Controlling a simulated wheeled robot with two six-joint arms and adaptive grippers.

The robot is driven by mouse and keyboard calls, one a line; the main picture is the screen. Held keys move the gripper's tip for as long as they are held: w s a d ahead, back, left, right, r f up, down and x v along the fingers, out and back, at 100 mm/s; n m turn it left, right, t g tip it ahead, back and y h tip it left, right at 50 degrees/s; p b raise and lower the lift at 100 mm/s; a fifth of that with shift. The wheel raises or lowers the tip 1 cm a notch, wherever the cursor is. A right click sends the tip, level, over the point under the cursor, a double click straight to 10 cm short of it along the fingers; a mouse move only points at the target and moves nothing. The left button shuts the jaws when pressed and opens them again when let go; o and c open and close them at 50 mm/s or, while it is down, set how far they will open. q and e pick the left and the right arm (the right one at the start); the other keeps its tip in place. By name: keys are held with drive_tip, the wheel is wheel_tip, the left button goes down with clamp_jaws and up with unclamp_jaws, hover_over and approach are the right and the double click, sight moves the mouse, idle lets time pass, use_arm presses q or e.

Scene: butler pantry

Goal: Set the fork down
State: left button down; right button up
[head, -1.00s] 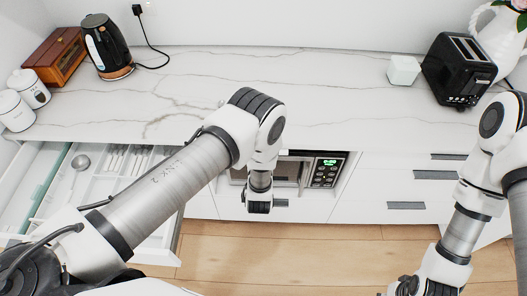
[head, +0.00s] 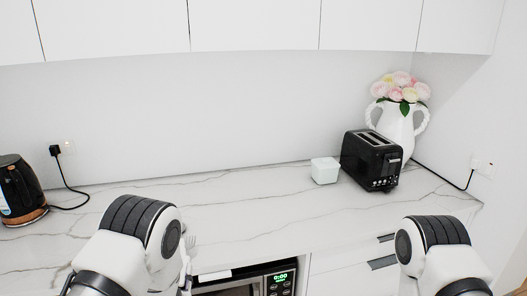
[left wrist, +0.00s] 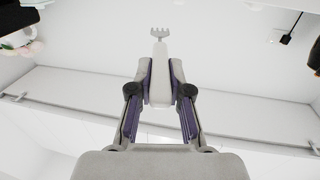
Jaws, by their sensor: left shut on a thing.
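The fork (left wrist: 160,80) has a pale, broad handle and short tines; in the left wrist view it points away from my wrist. My left gripper (left wrist: 160,92) is shut on its handle, one finger on each side. In the head view the fork's tines (head: 190,242) point upward beside my left arm, in front of the counter's front part. The rest of the fork and most of the gripper are hidden there. I cannot tell the fork's height over the countertop (head: 255,215). My right gripper is out of view; only part of that arm shows.
A black toaster (head: 371,162), a small pale box (head: 324,171) and a white flower vase (head: 396,128) stand at the back right. A black kettle (head: 18,190) stands at far left. A microwave (head: 245,284) sits below the counter. The counter's middle is clear.

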use_arm(q)
drive_tip(key=s+d+r+m+h, duration=0.1)
drive_tip(key=s+r, duration=0.1)
drive_tip(key=s, duration=0.4)
drive_tip(key=shift+s+h+p, duration=0.25)
drive_tip(key=shift+h+p, duration=0.05)
drive_tip(key=shift+p, duration=0.1)
drive_tip(key=shift+d, duration=0.15)
